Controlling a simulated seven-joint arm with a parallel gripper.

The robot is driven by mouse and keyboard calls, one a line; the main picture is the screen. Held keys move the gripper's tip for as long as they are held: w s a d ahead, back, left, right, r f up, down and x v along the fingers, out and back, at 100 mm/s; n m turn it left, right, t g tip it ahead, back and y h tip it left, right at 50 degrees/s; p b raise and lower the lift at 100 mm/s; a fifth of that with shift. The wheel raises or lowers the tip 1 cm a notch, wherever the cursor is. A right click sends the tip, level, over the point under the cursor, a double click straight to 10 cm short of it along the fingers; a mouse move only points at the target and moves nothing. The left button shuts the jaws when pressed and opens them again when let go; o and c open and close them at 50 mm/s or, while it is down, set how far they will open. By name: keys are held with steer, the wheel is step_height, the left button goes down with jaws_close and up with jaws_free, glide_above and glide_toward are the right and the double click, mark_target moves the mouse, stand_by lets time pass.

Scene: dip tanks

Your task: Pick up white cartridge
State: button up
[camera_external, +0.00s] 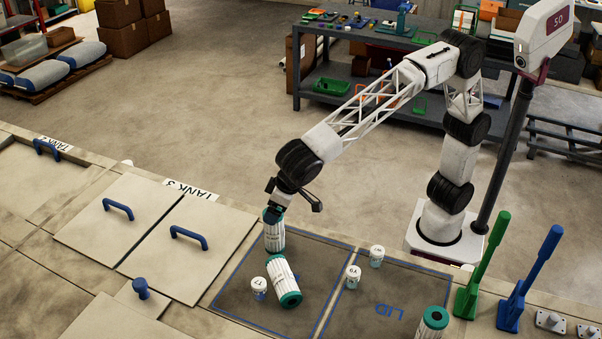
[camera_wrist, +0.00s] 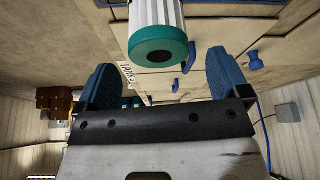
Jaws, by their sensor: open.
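A white ribbed cartridge (camera_external: 275,238) with a teal end stands upright at the back left of the blue-outlined area. My gripper (camera_external: 272,212) is right at its top. In the wrist view my gripper (camera_wrist: 162,72) has its two blue fingers apart. The teal end of a cartridge (camera_wrist: 158,46) shows between and ahead of them, with a gap on both sides. A second white cartridge (camera_external: 282,273) lies tilted on its side in front of the first. A third (camera_external: 432,325) shows at the lower right edge, teal end up, partly cut off.
Small white-lidded jars (camera_external: 259,287) stand beside the lying cartridge and farther right (camera_external: 353,276), (camera_external: 376,255). Tank lids with blue handles (camera_external: 188,237) lie at left. Green (camera_external: 467,300) and blue (camera_external: 511,312) upright handled tools stand at right. The mat marked LID (camera_external: 400,290) has free room.

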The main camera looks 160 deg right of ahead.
steer(key=shift+x, duration=2.6)
steer(key=shift+a, duration=0.1)
steer(key=c, duration=1.4)
steer(key=shift+r, duration=0.45)
step_height(320, 180, up, 3)
steer(key=shift+f, duration=0.15)
steer(key=s+a, duration=0.3)
steer(key=s, duration=0.1)
steer(key=s+a+r, duration=0.1)
steer(key=s+a, duration=0.2)
steer(key=s, duration=0.1)
steer(key=s+a, duration=0.3)
steer(key=s, duration=0.2)
steer(key=shift+s+r, duration=0.15)
